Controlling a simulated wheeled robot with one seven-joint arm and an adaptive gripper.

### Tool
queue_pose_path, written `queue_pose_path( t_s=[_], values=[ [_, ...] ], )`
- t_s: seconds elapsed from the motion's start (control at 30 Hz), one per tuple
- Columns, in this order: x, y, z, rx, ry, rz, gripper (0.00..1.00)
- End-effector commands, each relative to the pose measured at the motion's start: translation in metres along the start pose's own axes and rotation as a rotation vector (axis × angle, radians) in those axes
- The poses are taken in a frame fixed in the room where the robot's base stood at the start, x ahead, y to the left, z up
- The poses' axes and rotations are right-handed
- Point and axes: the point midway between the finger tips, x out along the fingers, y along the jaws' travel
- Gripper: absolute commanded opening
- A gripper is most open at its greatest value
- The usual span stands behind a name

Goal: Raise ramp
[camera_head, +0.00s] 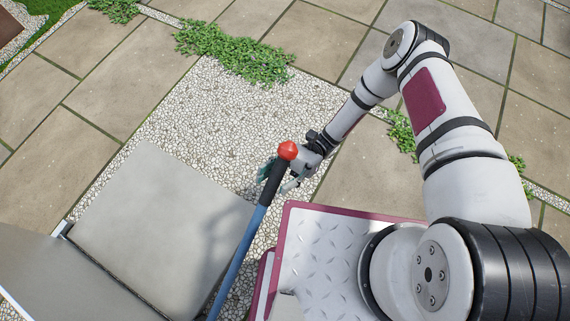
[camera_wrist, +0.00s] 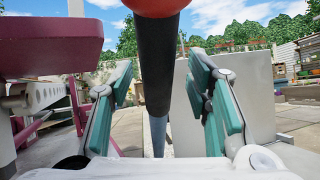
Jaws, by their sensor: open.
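A wide flat grey panel (camera_head: 150,215), which looks like the ramp, lies at the left in the head view, with a seam along its lower-left edge. A blue pole (camera_head: 237,268) with a black grip (camera_head: 272,182) and a red ball end (camera_head: 288,150) rises beside its right edge. My gripper (camera_head: 280,178) is at the black grip, partly hidden behind it. In the wrist view, my open gripper (camera_wrist: 158,95) has one finger on each side of the black grip (camera_wrist: 156,60). I cannot tell whether either finger touches it.
Another grey panel (camera_head: 50,280) adjoins at the lower left. My own base deck lies at the bottom centre. Pale gravel (camera_head: 200,110) and stone paving (camera_head: 310,40) are open beyond, with low green plants (camera_head: 235,50). A grey panel (camera_wrist: 258,105) stands behind the right finger.

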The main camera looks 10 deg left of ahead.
Motion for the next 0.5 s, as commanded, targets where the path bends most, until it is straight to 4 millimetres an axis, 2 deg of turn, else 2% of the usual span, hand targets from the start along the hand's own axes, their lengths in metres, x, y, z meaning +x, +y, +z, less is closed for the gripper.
queue_pose_path(
  t_s=[0.17, 0.5],
  values=[
    [-0.026, 0.0, -0.001, -0.001, 0.003, -0.002, 0.45],
    [-0.093, 0.0, -0.001, -0.001, 0.004, -0.003, 0.45]
  ],
)
